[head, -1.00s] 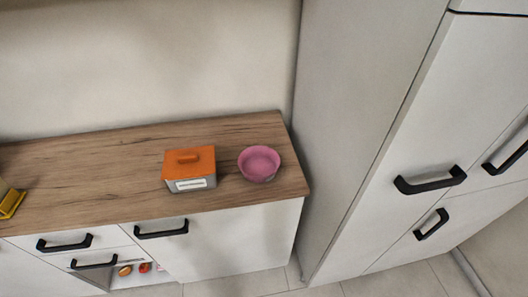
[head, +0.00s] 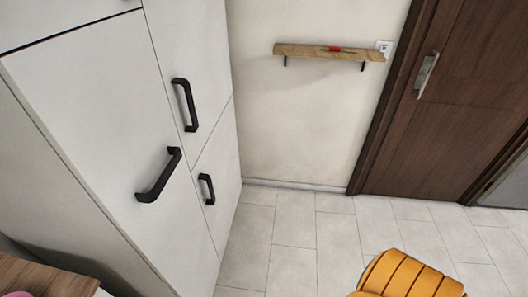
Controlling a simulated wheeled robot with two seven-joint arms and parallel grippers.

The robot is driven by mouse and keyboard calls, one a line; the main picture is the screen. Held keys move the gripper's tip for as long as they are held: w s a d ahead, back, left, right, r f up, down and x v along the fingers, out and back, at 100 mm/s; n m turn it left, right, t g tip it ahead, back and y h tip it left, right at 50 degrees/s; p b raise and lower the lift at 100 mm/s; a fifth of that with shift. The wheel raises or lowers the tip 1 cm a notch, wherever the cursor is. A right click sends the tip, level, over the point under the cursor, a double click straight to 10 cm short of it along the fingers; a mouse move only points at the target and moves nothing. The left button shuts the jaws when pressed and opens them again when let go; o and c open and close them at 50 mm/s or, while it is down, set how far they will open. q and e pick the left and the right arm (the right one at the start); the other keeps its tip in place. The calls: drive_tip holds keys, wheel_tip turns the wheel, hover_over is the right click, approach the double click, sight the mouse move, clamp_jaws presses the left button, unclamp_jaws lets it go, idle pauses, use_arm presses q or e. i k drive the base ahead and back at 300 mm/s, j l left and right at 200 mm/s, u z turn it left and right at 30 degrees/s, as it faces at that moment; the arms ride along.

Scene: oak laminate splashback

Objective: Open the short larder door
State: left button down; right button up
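The white larder cabinet stands at the left of the head view, with several closed door panels. The short larder door (head: 225,170) looks to be the small lower panel on its right side, below a slanting seam, and it is shut. Its black bar handle (head: 206,189) is near the panel's left edge. A larger door (head: 90,110) to its left has a black handle (head: 158,175) and is shut. The door above the short one (head: 190,50) has a black handle (head: 184,105) and is shut. Neither of my grippers is in view.
Tiled floor (head: 300,235) is clear right of the cabinet. An orange ribbed seat (head: 410,275) stands at the bottom right. A wooden wall shelf (head: 330,52) and a brown door (head: 450,110) are behind. A wood countertop (head: 40,275) shows at bottom left.

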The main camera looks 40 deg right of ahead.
sight(216, 174)
drive_tip(key=z, duration=0.85)
